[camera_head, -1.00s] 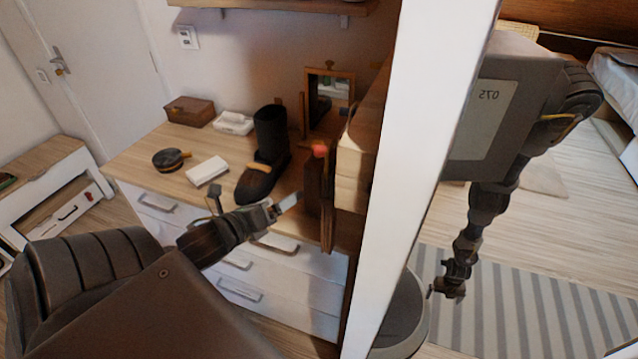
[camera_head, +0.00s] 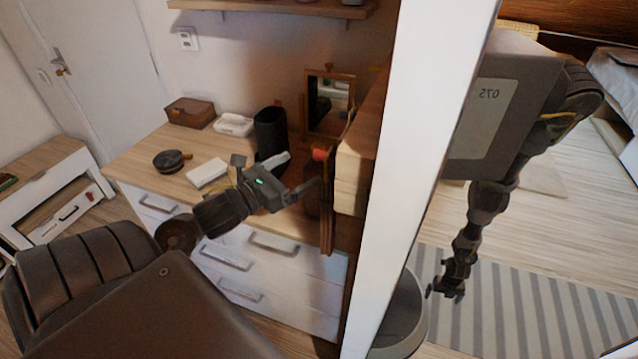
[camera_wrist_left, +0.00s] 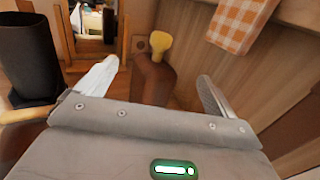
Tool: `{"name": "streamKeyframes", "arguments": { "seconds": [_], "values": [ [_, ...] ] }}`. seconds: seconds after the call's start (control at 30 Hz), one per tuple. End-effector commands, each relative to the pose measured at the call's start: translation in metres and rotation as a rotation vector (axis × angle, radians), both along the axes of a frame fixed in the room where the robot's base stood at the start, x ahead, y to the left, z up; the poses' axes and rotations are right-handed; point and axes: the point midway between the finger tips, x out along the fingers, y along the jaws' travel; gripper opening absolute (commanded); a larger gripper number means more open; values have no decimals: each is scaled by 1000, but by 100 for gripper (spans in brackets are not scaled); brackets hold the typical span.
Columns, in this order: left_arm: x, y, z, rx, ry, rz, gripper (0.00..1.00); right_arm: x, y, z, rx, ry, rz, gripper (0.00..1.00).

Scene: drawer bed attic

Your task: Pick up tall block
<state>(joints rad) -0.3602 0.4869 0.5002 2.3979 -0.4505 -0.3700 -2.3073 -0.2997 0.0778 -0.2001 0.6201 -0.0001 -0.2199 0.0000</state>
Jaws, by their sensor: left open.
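A dark brown upright body (camera_head: 313,204), partly hidden by my gripper, stands at the right end of the dresser. In the left wrist view it seems to be the brown upright thing (camera_wrist_left: 152,84) with a yellow knob on top. I cannot tell for sure that it is the tall block. My left gripper (camera_head: 303,172) is open, with its fingers toward this thing. In the left wrist view the thing shows between the spread fingers (camera_wrist_left: 158,72), and contact is not visible. My right gripper (camera_head: 447,288) hangs low at the right, too small to read.
A black cylinder (camera_head: 270,130) stands left of my left gripper, with a framed mirror (camera_head: 328,103) behind. A brown box (camera_head: 189,112), white dish (camera_head: 234,124), white block (camera_head: 206,172) and dark round item (camera_head: 170,160) lie farther left. A white post (camera_head: 425,130) stands right.

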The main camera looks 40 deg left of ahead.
Motion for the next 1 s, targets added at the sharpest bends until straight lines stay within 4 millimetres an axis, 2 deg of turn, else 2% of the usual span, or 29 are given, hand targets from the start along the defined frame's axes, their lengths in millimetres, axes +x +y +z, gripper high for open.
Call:
{"name": "streamKeyframes", "arguments": {
  "seconds": [0.17,0.33,0.5,0.77,1.0],
  "values": [
    [6,-1,1,-3,0,0,93,0,-1,5,-1,0,1,100],
    [31,-3,0,-5,0,1,93,0,-2,22,-2,0,1,100],
    [50,-5,-4,-2,0,0,93,0,-2,27,-2,0,1,100],
    [52,-6,-6,0,1,-1,93,0,-3,26,-3,0,2,100],
    [52,-6,-6,0,1,-1,64,0,-3,26,-3,0,1,100]
  ]
}}
